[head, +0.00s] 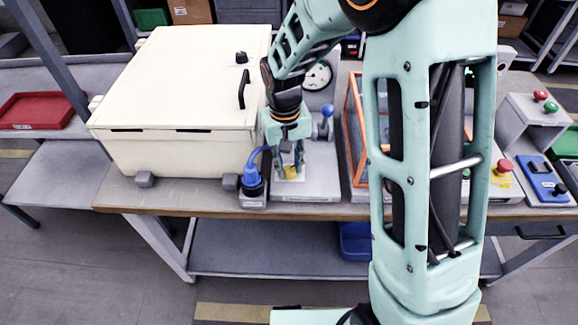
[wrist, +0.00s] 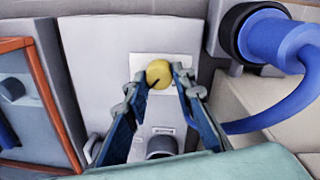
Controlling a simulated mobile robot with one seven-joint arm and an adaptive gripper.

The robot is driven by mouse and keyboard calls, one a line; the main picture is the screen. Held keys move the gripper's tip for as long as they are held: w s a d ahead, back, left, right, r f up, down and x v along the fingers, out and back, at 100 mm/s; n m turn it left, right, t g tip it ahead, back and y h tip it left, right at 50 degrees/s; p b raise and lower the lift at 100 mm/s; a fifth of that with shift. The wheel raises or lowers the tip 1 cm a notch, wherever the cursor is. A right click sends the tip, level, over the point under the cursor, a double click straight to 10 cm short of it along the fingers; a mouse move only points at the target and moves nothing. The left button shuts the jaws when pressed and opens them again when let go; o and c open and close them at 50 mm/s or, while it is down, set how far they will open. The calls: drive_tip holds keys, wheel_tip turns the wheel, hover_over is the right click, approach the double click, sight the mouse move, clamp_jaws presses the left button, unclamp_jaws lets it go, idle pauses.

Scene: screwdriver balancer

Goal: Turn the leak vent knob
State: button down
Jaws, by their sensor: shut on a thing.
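The leak vent knob is a small round yellow knob (wrist: 158,74) with a dark line on it, on a white plate on the grey panel in the wrist view. My gripper (wrist: 158,78) has its two fingertips on either side of the knob and is shut on it. In the head view, my gripper (head: 289,172) reaches down at the bench's front, and the yellow knob (head: 291,172) shows partly between the fingers. The rest of the knob is hidden by the fingers there.
A blue hose (head: 254,168) in a black fitting is close to the left of my gripper in the head view. A large cream chamber (head: 185,80) stands at left. A blue-topped lever (head: 326,113) and an orange-framed box (head: 352,100) are to the right.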

sight(287, 168)
drive_tip(key=shift+m, duration=0.7)
drive_tip(key=c, duration=1.6)
unclamp_jaws()
drive_tip(key=r, duration=1.2)
drive_tip(key=shift+a, duration=0.25)
